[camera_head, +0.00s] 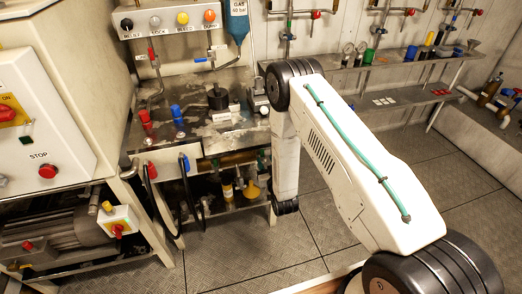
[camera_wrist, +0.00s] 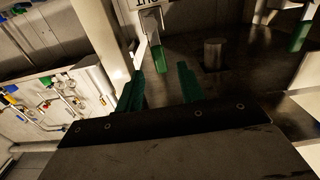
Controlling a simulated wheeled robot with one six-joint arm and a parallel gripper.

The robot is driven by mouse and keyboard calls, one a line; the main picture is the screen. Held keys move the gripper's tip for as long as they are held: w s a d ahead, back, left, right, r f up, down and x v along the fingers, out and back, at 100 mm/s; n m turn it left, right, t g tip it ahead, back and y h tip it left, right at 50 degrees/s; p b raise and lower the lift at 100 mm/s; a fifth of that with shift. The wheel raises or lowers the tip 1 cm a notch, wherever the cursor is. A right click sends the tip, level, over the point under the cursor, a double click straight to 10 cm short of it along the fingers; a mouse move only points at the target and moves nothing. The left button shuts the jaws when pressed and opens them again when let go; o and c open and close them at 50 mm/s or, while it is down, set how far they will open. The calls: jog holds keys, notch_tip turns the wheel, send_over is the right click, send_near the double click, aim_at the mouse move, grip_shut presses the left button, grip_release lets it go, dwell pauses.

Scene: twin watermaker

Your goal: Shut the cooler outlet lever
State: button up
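In the wrist view, my gripper (camera_wrist: 160,77) shows two dark green fingers standing apart with a clear gap. A lever with a green grip (camera_wrist: 158,60) hangs from a pale metal fitting (camera_wrist: 151,20) at the top of the view. Its grip end lies in line with the gap, at or just beyond the fingertips; I cannot tell the depth. Cut-off upside-down lettering beside the fitting seems to read "OUT". A second green grip (camera_wrist: 299,37) shows at the upper right. In the head view, my arm hides the gripper and these levers.
In the wrist view, a pale post (camera_wrist: 104,30) stands close left of the fingers, and a panel of small valves (camera_wrist: 45,102) lies further left.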

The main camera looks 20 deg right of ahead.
aim_at(263, 153)
jog(key=w, duration=0.7)
jog(key=shift+w, duration=0.3)
grip_shut()
